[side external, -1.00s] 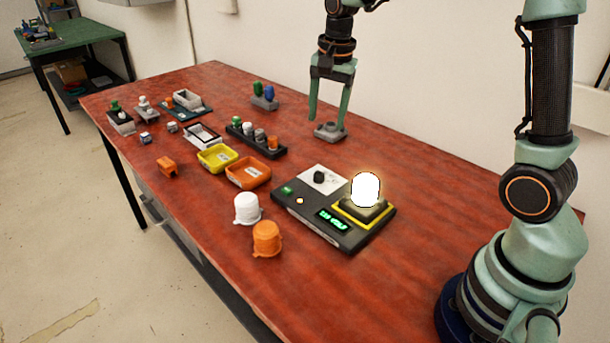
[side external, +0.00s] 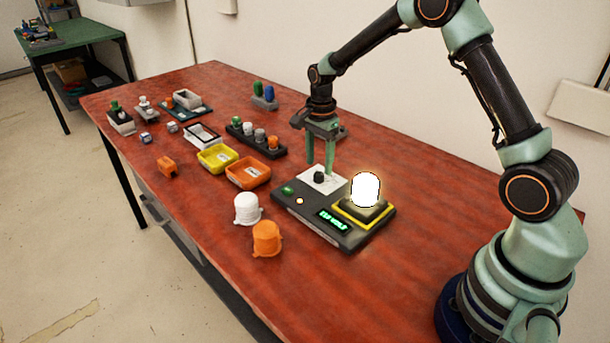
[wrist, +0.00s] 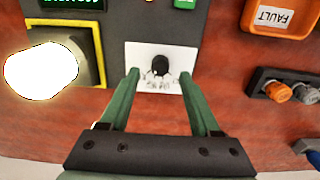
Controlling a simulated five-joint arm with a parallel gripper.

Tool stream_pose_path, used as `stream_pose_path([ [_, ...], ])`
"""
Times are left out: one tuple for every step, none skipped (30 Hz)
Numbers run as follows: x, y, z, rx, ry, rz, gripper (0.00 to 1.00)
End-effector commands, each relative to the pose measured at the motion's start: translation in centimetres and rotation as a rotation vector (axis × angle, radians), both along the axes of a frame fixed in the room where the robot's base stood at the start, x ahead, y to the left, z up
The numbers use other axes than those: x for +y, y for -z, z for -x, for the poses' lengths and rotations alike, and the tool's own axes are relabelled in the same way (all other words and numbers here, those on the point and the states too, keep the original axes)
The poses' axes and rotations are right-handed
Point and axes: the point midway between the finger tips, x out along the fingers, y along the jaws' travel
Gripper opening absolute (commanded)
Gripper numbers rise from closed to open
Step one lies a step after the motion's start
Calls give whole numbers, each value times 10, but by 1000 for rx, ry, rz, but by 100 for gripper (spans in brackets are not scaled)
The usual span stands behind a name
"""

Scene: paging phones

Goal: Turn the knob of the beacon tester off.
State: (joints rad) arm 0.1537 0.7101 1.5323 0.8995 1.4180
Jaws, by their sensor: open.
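The beacon tester (side external: 308,222) is a dark box near the middle of the table with a lit green display. Its black knob (side external: 320,177) sits on a white plate (side external: 333,187); in the wrist view the knob (wrist: 160,66) is upper centre. A beacon (side external: 365,189) glows bright white on the tester's yellow-edged socket; it shows at left in the wrist view (wrist: 42,70). My gripper (side external: 320,170) is open and empty, its fingers above the plate by the knob. In the wrist view my fingertips (wrist: 160,73) lie on either side of the knob, apart from it.
A white cap (side external: 247,209) and an orange cap (side external: 267,239) stand left of the tester. An orange tray (side external: 262,182), a yellow tray (side external: 203,162) and a black rack (side external: 262,149) lie behind them. The table's right front is clear.

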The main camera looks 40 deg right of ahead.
Motion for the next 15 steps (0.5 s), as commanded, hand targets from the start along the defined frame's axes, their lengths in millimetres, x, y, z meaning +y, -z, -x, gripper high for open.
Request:
stream_pose_path([
  [0, 9, 1, 5, 0, -1, 63],
  [0, 13, 1, 3, -1, -1, 63],
  [0, 18, 1, 3, -1, 0, 63],
  [0, 22, 1, 3, -1, -1, 63],
  [0, 24, 1, 2, -1, 0, 63],
  [0, 28, 0, 1, -1, 0, 63],
  [0, 30, 0, 1, -1, 0, 63],
  [0, 31, 0, 1, -1, 0, 63],
  [0, 33, 0, 1, -1, 0, 63],
  [0, 34, 0, 1, -1, 0, 63],
  [0, 35, 0, 0, -1, 0, 63],
  [0, 35, 0, 0, -1, 0, 63],
  [0, 35, 0, -1, -1, 0, 63],
  [0, 35, 0, -1, -1, 0, 63],
  [0, 35, 0, -1, -1, 0, 63],
])
